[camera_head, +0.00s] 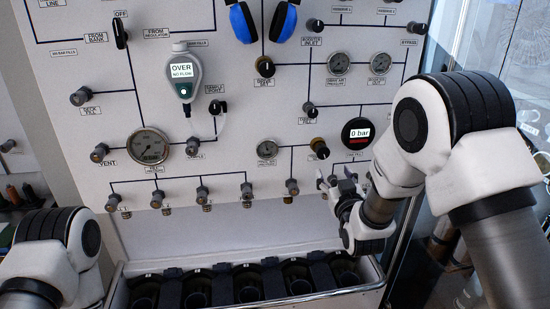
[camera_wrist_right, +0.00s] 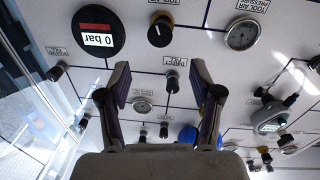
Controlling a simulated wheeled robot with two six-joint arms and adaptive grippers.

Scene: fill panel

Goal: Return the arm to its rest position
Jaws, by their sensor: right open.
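My right arm comes in from the right in the head view. Its gripper (camera_head: 342,183) is in front of the lower right of the white panel (camera_head: 225,110), below the round black "0 bar" display (camera_head: 357,133). In the right wrist view the two fingers of the right gripper (camera_wrist_right: 160,95) are spread apart with nothing between them. A small dark knob (camera_wrist_right: 172,82) on the panel shows beyond the gap; I cannot tell how far off it is. My left arm shows at the lower left of the head view, but its gripper is out of frame.
The panel carries several knobs, gauges, a handheld meter reading "OVER" (camera_head: 183,73) and blue ear defenders (camera_head: 262,20). A rack with dark round slots (camera_head: 330,294) stands below the panel. A glass wall (camera_head: 500,45) is at the right.

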